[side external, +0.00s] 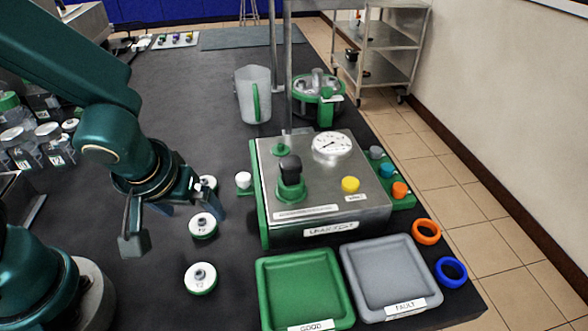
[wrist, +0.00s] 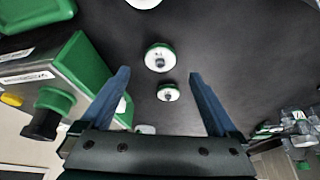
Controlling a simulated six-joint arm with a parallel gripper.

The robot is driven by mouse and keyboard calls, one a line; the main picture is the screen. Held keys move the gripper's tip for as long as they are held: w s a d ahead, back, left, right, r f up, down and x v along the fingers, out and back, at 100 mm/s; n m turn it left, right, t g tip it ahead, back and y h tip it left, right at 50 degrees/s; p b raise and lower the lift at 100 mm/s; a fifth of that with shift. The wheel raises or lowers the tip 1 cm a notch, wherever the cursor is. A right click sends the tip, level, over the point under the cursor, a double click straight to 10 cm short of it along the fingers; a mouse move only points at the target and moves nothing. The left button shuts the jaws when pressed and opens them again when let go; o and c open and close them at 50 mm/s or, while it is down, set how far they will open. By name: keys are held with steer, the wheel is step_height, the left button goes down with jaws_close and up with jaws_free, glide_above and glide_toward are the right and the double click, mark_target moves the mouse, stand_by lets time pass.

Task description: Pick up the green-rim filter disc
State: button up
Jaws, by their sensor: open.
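Several white discs with green rims and small grey centre knobs stand on the dark bench. In the side view, one disc (side external: 200,279) is nearest the camera, a second disc (side external: 203,226) is behind it, and a third disc (side external: 208,182) is partly hidden by my gripper. My gripper (side external: 165,212) is open and empty above the bench, just left of the second disc. In the wrist view, a larger-looking disc (wrist: 160,57) and a smaller-looking disc (wrist: 168,92) appear between the spread fingers (wrist: 159,73). I cannot tell which is the task's disc.
Right of the discs stands a steel-topped station (side external: 320,185) with a gauge. In front are a green GOOD tray (side external: 262,300) and a grey FAULT tray (side external: 350,275). Orange (side external: 426,232) and blue (side external: 451,271) rings lie at the right edge. Jars (side external: 50,137) stand left.

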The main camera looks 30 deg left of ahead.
mark_target(201, 219)
steer(key=shift+x, duration=2.4)
jaws_close()
steer(key=shift+r, duration=0.15)
